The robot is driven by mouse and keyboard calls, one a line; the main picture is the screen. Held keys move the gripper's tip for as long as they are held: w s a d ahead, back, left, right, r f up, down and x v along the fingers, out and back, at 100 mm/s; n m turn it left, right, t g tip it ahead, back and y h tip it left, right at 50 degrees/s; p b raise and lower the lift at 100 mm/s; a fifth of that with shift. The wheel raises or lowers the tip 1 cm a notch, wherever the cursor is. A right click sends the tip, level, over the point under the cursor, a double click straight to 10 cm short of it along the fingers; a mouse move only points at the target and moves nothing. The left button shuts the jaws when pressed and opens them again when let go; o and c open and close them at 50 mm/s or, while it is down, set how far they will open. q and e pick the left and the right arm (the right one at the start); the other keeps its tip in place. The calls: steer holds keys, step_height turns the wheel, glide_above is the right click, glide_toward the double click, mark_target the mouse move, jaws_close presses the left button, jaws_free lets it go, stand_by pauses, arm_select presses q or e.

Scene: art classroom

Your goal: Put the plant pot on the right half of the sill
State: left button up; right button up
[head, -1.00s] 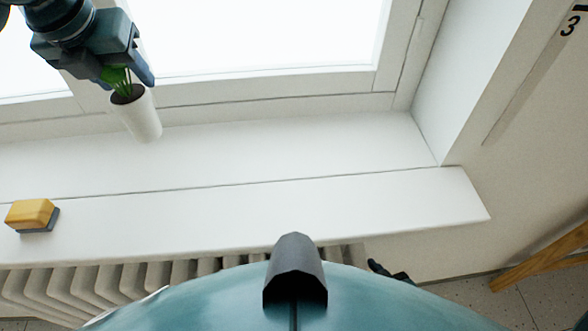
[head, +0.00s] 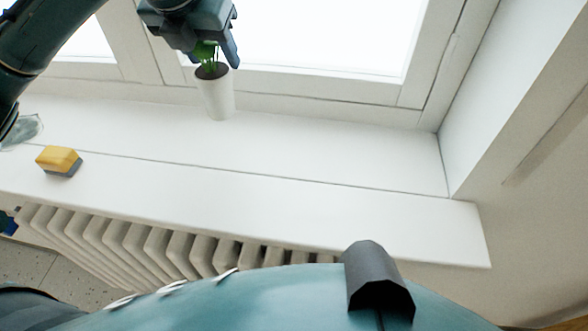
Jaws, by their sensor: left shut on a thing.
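The white plant pot (head: 217,98), with dark soil and green leaves, is in the upper middle of the head view, in front of the window frame. My left gripper (head: 212,50) comes from the upper left and is shut at the top of the pot, with its fingers beside the leaves. The pot is nearly upright; I cannot tell whether its base touches the sill. The white sill (head: 340,165) runs across the view to the wall at the right. Its right part is bare. My right gripper is not in view.
A yellow and grey sponge-like block (head: 58,160) lies on the left part of the sill. A clear, glass-like object (head: 20,131) is at the far left. The window frame (head: 330,88) borders the sill behind, and a radiator (head: 150,240) is below its front edge.

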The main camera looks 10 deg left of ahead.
mark_target(227, 105)
arm_select(q)
steer(key=shift+d, duration=0.45)
steer(key=shift+f, duration=0.25)
step_height(227, 105, down, 9)
steer(key=shift+f+b, duration=0.2)
steer(key=shift+b, duration=0.1)
steer(key=shift+f, duration=0.15)
steer(key=o, duration=1.5)
